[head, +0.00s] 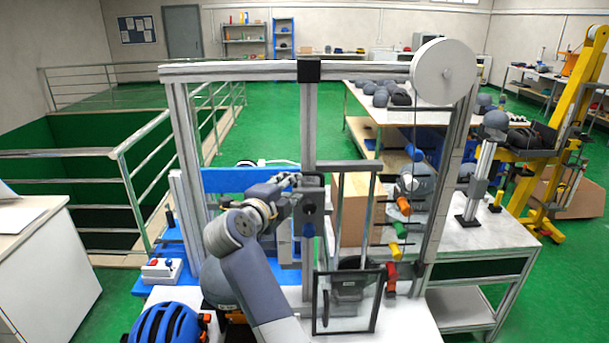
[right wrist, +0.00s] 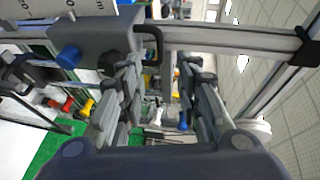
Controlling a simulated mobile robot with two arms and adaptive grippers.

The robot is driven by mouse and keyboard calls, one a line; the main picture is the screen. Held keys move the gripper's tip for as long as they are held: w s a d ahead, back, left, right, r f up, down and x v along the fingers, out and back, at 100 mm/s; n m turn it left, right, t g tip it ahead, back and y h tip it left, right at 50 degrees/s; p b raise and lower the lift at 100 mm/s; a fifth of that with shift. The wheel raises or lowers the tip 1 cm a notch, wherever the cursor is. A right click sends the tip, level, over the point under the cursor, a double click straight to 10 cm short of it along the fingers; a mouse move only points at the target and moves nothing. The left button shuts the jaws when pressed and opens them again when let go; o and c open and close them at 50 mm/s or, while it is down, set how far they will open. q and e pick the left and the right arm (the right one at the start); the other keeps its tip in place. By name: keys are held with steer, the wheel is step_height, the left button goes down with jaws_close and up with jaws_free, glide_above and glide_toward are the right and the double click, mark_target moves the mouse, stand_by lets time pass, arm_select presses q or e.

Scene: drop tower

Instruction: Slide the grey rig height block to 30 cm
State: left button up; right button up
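The grey rig height block (head: 313,203) sits on the central upright post of the drop tower, with a blue knob (head: 309,230) on it. In the right wrist view the grey block (right wrist: 100,40) is large at the upper left, with its blue knob (right wrist: 68,57) and a black handle (right wrist: 151,42) on its side. My right gripper (head: 292,182) is beside the block at its left in the head view. The right wrist view shows its fingers (right wrist: 160,95) spread apart, with the handle just beyond them; contact is unclear. The scale reading is not legible. My left gripper is not seen.
The tower's crossbeam (head: 240,70) carries a white wheel (head: 444,71). A framed clear panel (head: 347,302) stands in front at the base. A blue helmet (head: 166,326) and a switch box (head: 161,269) are at the lower left. Coloured handles (head: 397,252) line the right post.

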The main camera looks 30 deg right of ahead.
mark_target(307, 174)
steer(key=p+x, duration=0.3)
steer(key=x, duration=0.6)
steer(key=shift+r, duration=0.1)
steer(key=shift+x, duration=0.8)
steer(key=shift+c, duration=0.3)
jaws_close()
